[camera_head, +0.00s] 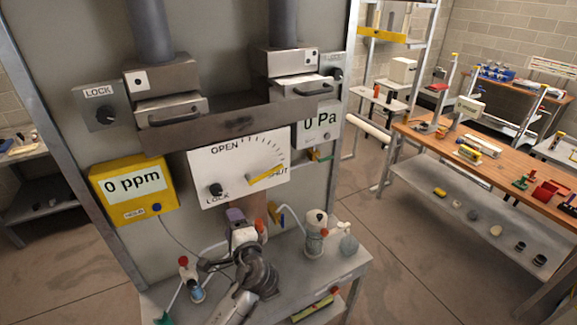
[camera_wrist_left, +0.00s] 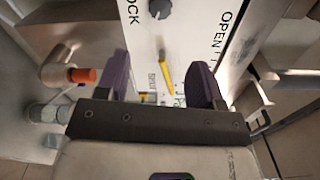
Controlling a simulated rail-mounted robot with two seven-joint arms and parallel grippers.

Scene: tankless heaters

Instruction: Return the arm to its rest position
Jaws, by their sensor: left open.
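My left arm (camera_head: 258,275) reaches up from the bottom of the head view. My left gripper (camera_head: 243,220) is in front of the cabinet, below the white OPEN/SHUT dial panel (camera_head: 230,165). In the left wrist view the purple fingers of my left gripper (camera_wrist_left: 160,82) are apart. The yellow pointer (camera_wrist_left: 165,77) shows between them, on the panel beyond; no object is seen held. In the head view the yellow pointer (camera_head: 266,175) lies near the SHUT mark. My right gripper is not in view.
A yellow 0 ppm meter (camera_head: 133,190) and a 0 Pa display (camera_head: 320,125) flank the panel. Bottles and fittings, including a white one (camera_head: 316,232), stand on the metal shelf (camera_head: 345,262) beside my arm. A wooden workbench (camera_head: 500,170) stands at right; open floor lies between.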

